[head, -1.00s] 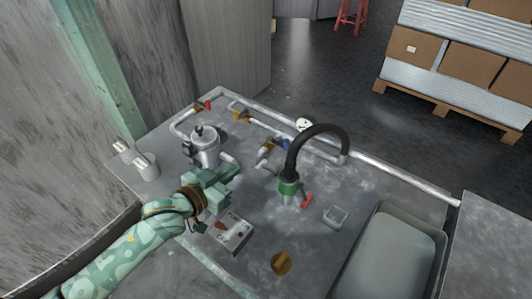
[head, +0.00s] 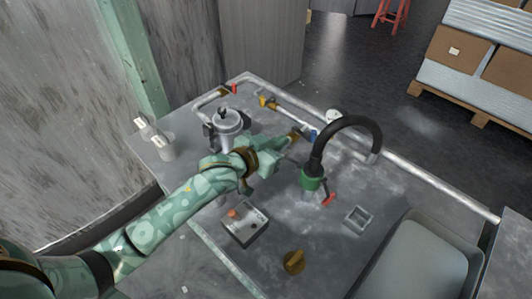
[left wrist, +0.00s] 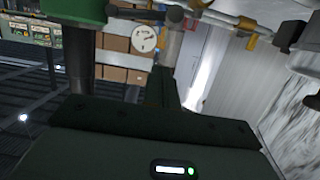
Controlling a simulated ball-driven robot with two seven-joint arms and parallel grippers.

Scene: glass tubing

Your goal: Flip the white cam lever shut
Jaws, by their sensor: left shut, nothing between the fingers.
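My left gripper (head: 280,146) reaches in from the left over the bench (head: 330,250), between the steel canister and the black hose tap. Its fingers are shut and empty; they also show in the left wrist view (left wrist: 166,88). The fingertips are near a brass fitting (head: 295,135) on the pipework behind; whether they touch it I cannot tell. I cannot clearly make out the white cam lever; the gripper hides part of the pipework. A white round gauge (head: 333,116) stands behind the tap, and shows in the left wrist view (left wrist: 144,39). My right gripper is not in view.
The black hose tap (head: 318,150) with a green base and red handle stands right of the gripper. The steel canister (head: 227,122) is to the left. A metal box (head: 245,226), a brass knob (head: 293,262) and a grey basin (head: 425,245) are nearer.

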